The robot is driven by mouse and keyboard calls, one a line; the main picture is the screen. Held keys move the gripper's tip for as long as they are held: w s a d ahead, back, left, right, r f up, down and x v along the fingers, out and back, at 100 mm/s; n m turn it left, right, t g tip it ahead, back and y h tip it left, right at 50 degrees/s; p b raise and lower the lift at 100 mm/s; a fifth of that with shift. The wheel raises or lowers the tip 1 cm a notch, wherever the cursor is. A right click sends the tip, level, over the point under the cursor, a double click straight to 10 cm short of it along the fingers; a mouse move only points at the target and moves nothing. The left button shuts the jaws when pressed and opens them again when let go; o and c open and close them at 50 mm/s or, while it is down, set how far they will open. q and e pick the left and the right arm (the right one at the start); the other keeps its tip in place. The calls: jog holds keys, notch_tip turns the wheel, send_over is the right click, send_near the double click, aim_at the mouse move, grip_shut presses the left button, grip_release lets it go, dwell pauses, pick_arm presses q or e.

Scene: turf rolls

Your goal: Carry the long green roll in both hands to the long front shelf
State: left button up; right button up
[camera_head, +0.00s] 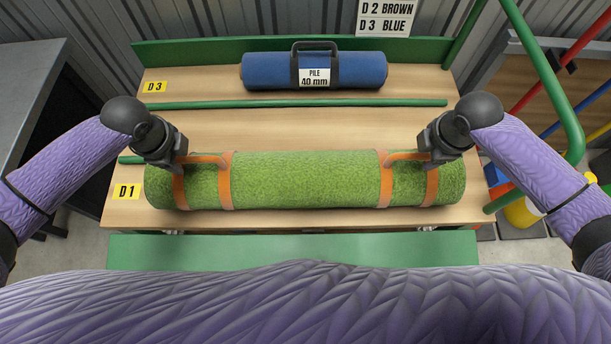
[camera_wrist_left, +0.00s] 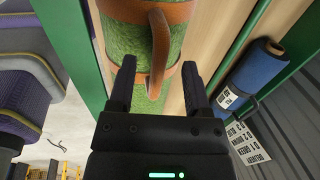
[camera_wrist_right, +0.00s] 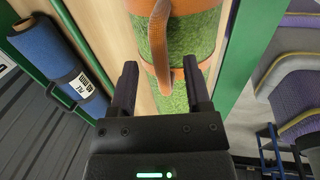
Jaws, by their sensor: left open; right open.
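The long green roll (camera_head: 305,180) lies across the wooden shelf in the D1 row, with orange straps and an orange handle near each end. My left gripper (camera_head: 180,160) is at the left handle (camera_head: 203,159). In the left wrist view its open fingers (camera_wrist_left: 160,88) stand on either side of that handle (camera_wrist_left: 158,50). My right gripper (camera_head: 430,157) is at the right handle (camera_head: 405,156). In the right wrist view its open fingers (camera_wrist_right: 162,88) stand on either side of that handle (camera_wrist_right: 160,40). Neither gripper is closed on a handle.
A blue roll (camera_head: 345,70) with a dark handle and a "PILE 40 mm" tag lies in the D3 row behind. A green rail (camera_head: 300,104) separates the rows. A green front board (camera_head: 290,250) runs before the shelf. Green posts (camera_head: 545,75) stand at the right.

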aim_at(183, 159)
pick_arm(q)
jog(key=shift+w+f, duration=0.2)
jog(key=shift+f, duration=0.6)
jog(key=shift+w+f, duration=0.15)
jog(key=shift+f, duration=0.6)
pick_arm(e)
jog(key=shift+w+f, duration=0.15)
jog(key=shift+f, duration=0.65)
jog(key=shift+w+f, duration=0.1)
jog(key=shift+f, duration=0.7)
pick_arm(q)
jog(key=shift+c, duration=0.2)
grip_shut()
pick_arm(e)
grip_shut()
jog(key=shift+w+r, duration=0.1)
